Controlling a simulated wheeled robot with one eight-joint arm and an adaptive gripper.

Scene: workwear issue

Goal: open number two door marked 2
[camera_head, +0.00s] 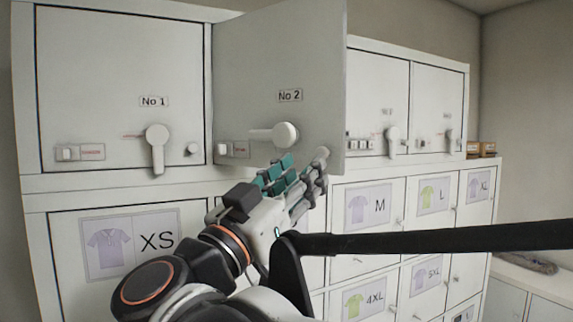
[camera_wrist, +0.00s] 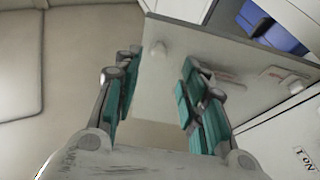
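The grey door marked No 2 (camera_head: 262,70) stands open, swung out from the cabinet with its marked face toward me. It also shows in the wrist view (camera_wrist: 155,105). Its lever handle (camera_head: 285,134) lies level, pointing left. I cannot tell whether a finger touches the door.
Blue folded cloth (camera_wrist: 275,25) shows in the opened compartment. Door No 1 (camera_head: 120,70) at left is shut, its lever down. Further shut doors (camera_head: 378,80) are at right. Lower lockers carry shirt-size labels, such as XS (camera_head: 130,242). Boxes (camera_head: 480,149) sit on the right end.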

